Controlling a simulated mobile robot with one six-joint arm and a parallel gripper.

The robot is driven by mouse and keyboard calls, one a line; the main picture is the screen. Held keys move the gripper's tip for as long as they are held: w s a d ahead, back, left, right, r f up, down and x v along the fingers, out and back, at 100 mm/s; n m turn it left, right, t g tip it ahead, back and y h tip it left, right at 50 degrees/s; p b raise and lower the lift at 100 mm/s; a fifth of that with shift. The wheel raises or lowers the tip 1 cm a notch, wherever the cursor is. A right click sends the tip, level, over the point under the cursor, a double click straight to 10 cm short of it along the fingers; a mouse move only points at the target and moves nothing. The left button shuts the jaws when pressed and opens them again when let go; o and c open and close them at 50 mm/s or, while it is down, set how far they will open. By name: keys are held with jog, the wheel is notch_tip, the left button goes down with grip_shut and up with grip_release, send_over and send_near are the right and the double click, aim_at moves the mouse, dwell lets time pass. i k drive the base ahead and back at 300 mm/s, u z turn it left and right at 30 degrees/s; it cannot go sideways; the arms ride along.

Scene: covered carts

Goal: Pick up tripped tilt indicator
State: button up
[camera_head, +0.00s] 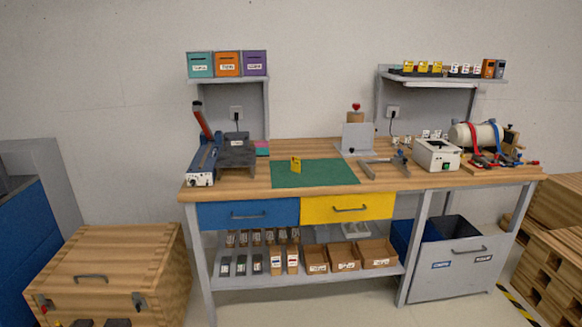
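Which thing is the tripped tilt indicator I cannot tell at this size. A small yellow upright piece with a dark mark (296,165) stands on the green mat (315,179) on the workbench. Several small yellow pieces (423,67) and several white pieces with dark marks (466,70) stand in a row on the upper right wall shelf (440,82). A few more small white pieces (432,134) are on the bench behind the white box. Their markings are too small to read. My gripper is not in view.
The wooden bench (390,181) has a blue lever device (204,158) at left and a white box (436,154) and a cylinder (476,135) at right. A wooden chest (120,265) stands at lower left, a grey bin (462,265) under the bench's right end.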

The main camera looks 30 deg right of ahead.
aim_at(296, 162)
jog(key=z, duration=0.05)
jog(key=i, duration=1)
